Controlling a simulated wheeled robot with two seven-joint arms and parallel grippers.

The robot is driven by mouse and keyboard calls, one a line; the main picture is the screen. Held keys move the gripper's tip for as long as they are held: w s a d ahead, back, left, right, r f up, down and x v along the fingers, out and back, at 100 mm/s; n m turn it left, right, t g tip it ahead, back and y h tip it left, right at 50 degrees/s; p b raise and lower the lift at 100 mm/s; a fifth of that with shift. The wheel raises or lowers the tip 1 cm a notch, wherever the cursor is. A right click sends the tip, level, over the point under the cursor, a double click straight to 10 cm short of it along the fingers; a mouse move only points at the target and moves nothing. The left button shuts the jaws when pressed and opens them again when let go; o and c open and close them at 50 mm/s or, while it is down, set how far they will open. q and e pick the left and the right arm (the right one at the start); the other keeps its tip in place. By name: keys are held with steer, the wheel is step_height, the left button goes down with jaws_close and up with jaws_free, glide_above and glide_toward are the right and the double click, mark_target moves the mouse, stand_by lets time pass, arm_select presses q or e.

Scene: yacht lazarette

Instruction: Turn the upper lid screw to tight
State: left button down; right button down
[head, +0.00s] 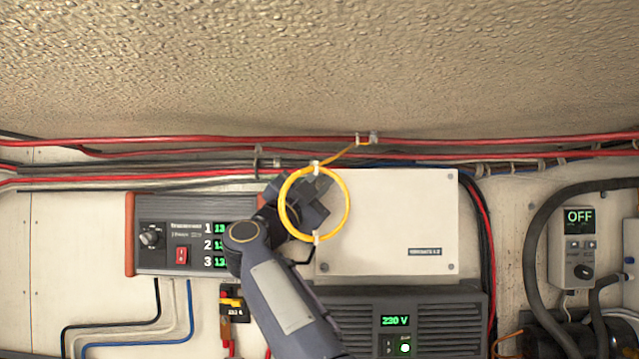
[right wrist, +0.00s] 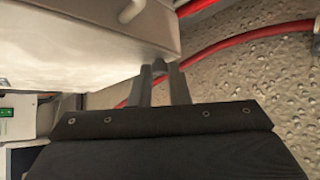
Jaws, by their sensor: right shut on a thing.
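A white box with a flat lid (head: 390,225) is mounted on the wall. Small lid screws show at its upper right corner (head: 449,180) and lower right corner (head: 450,266), and one at the lower left (head: 323,267). My right gripper (head: 318,190) is at the lid's upper left corner and covers the screw there. In the right wrist view its fingers (right wrist: 160,70) are close together at the edge of the white box (right wrist: 90,40). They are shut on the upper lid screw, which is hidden. My left gripper is not in view.
A yellow cable loop (head: 346,222) hangs in front of my right gripper. Red cables (head: 230,140) run along the wall above. A switch panel (head: 180,240) is at the left, a 230 V unit (head: 430,310) below the box, and an OFF control (head: 575,250) at the right.

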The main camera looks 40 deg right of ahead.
steer(key=shift+m, duration=0.4)
steer(key=c, duration=1.4)
jaws_free()
steer(key=shift+s, duration=0.1)
steer(key=shift+o, duration=0.2)
steer(key=shift+a+f+b, duration=0.3)
steer(key=shift+b, duration=0.05)
steer(key=b+v, duration=0.3)
steer(key=v, duration=0.4)
steer(key=shift+r, duration=0.2)
